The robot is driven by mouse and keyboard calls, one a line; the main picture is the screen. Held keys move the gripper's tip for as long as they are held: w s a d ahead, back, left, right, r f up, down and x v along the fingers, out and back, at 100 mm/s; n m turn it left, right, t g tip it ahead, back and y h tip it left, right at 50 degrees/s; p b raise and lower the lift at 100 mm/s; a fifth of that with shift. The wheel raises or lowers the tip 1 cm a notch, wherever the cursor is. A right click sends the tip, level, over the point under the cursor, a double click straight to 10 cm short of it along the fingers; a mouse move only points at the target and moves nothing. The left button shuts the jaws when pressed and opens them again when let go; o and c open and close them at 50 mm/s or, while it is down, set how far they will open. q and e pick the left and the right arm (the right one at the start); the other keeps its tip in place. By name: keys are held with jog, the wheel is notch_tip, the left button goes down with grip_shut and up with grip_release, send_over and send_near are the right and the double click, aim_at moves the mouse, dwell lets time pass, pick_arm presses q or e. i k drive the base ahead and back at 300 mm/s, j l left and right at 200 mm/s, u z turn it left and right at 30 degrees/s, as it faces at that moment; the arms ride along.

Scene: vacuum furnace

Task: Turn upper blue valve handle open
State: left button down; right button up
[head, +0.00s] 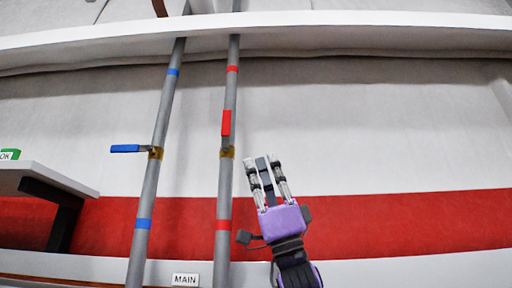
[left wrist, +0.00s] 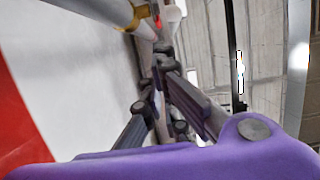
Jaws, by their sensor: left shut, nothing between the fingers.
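A blue valve handle (head: 126,148) sticks out sideways to the left from a brass valve (head: 155,153) on the left grey pipe, across the pipe's line. It is the only blue handle I see in the head view. My left gripper (head: 263,161) is purple with grey fingers pointing up; the fingers are shut and empty. It is right of both pipes, well apart from the blue handle. In the left wrist view the shut fingers (left wrist: 162,62) point away from the camera. My right gripper is in neither view.
A red handle (head: 226,123) lies along the right grey pipe (head: 224,190), between my left gripper and the blue handle. A white shelf (head: 50,177) stands at the left. A MAIN label (head: 185,280) is low between the pipes. A white beam crosses the top.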

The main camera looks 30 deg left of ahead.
aim_at(124, 148)
jog(key=k, duration=1)
